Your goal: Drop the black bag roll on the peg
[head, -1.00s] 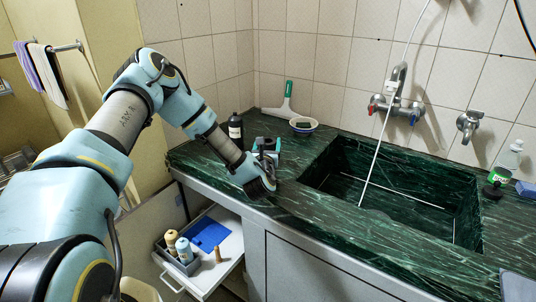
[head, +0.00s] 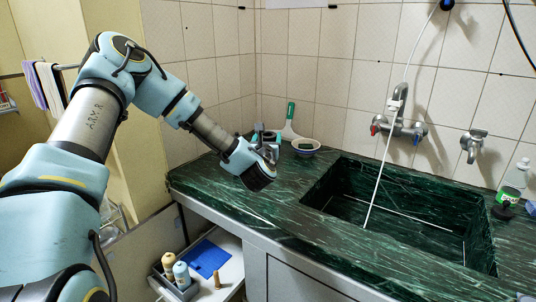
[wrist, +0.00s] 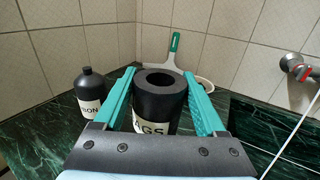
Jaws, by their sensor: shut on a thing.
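The black bag roll (wrist: 158,108) is a dark hollow cylinder with a white "BAGS" label. In the wrist view it stands upright between the two teal fingers of my gripper (wrist: 160,74), which is shut on it. Its lower end is hidden by the gripper body. In the head view my gripper (head: 266,140) is over the left part of the green counter, and the roll is mostly hidden there. A short brown peg (head: 217,280) stands upright in the open drawer (head: 233,268), below and left of the gripper.
The drawer also holds a blue cloth (head: 208,256) and a grey caddy (head: 180,289) with bottles. A black bottle (wrist: 90,96) stands left of the roll. A squeegee (head: 290,122) and a bowl (head: 306,147) are behind. The sink (head: 400,205) lies to the right.

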